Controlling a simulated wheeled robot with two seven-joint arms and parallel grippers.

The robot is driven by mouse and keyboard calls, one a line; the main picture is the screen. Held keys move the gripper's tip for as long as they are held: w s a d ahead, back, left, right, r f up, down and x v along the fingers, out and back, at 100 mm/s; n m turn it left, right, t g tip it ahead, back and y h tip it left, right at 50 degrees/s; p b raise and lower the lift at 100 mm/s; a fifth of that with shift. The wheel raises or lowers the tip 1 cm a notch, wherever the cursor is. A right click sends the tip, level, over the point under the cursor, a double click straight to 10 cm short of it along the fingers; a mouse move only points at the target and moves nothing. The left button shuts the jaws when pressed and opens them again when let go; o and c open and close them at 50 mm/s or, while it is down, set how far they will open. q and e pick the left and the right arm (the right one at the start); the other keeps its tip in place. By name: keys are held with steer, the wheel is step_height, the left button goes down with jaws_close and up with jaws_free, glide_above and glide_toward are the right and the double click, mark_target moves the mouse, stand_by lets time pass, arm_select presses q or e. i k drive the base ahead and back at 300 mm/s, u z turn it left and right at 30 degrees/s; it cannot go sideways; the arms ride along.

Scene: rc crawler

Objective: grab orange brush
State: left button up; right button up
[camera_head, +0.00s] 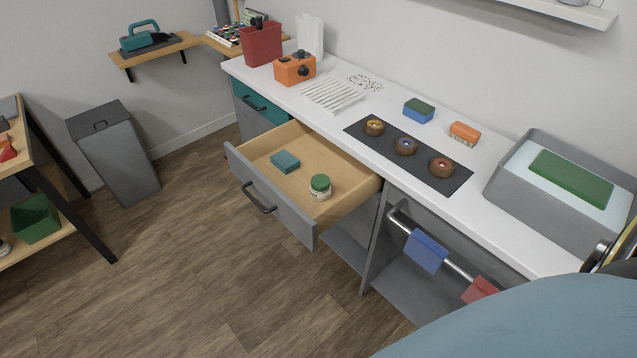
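The orange brush (465,132) lies on the white countertop (492,150), with its orange back up and pale bristles showing below. It is to the right of a blue and green sponge (419,111) and behind the dark mat (386,147) that holds three brown ring-shaped items. Nothing is touching the brush from above. Neither of my grippers shows in the head view, so I cannot see whether they are open or shut.
An open drawer (252,198) juts out below the counter, holding a teal block (285,161) and a green-lidded jar (320,187). A grey basin (512,171) stands right of the brush. A rail (458,268) carries blue and red cloths.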

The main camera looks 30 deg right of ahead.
mark_target(468, 137)
steer(key=z, duration=1.65)
steer(key=k, duration=0.35)
steer(key=u, duration=0.9)
steer(key=i, duration=0.9)
steer(key=z, duration=0.8)
